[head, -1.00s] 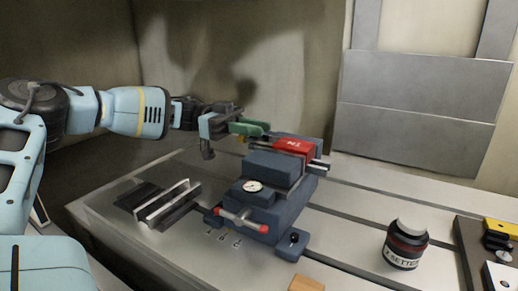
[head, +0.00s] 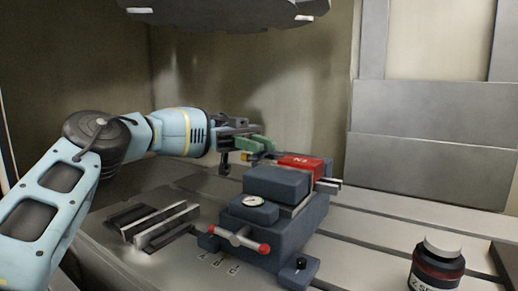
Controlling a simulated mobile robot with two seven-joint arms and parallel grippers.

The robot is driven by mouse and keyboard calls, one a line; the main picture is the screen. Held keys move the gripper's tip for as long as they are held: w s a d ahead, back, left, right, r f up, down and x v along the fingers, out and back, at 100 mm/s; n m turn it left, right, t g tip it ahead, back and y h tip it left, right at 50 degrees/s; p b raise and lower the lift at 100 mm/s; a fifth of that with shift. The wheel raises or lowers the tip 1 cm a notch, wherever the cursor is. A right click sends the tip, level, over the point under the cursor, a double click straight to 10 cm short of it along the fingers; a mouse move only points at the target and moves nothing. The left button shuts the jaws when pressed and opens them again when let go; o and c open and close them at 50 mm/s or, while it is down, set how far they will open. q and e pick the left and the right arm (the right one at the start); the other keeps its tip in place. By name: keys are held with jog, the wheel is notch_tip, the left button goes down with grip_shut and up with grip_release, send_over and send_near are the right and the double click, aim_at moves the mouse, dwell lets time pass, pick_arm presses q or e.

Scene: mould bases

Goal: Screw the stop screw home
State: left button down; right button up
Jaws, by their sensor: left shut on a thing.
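My left gripper (head: 241,143) is at the far left end of the dark blue vise (head: 297,222). It is shut on what looks like a green piece (head: 257,143), which runs from the jaws toward the vise. A small yellow tip (head: 256,156) shows by the green piece. A dark part (head: 225,164) hangs below the gripper; I cannot tell what it is. The stop screw cannot be told apart at this size and is probably hidden by the gripper. A red block (head: 303,162) sits in the vise beside the green piece. My right gripper is not in view.
The vise's red-ended handle (head: 240,240) sticks out in front, below a round dial (head: 250,201). Metal bars (head: 152,222) lie on the slotted table (head: 356,228) at left. A dark jar (head: 437,268) stands at front right. A dark machine part (head: 230,11) hangs overhead.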

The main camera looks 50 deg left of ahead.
pick_arm(q)
jog(key=shift+r, duration=0.1)
jog(key=c, duration=1.3)
grip_release()
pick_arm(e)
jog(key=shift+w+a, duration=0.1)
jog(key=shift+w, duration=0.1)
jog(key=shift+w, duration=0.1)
pick_arm(q)
notch_tip(320, 180, up, 4)
jog(key=shift+f+p, duration=0.25)
jog(key=shift+p, duration=0.2)
jog(key=shift+s+d+r, duration=0.1)
jog(key=shift+s, duration=0.1)
jog(key=s+d+r+p, duration=0.1)
jog(key=s+d+p, duration=0.2)
jog(key=s+d, duration=0.7)
jog(key=shift+s, duration=1)
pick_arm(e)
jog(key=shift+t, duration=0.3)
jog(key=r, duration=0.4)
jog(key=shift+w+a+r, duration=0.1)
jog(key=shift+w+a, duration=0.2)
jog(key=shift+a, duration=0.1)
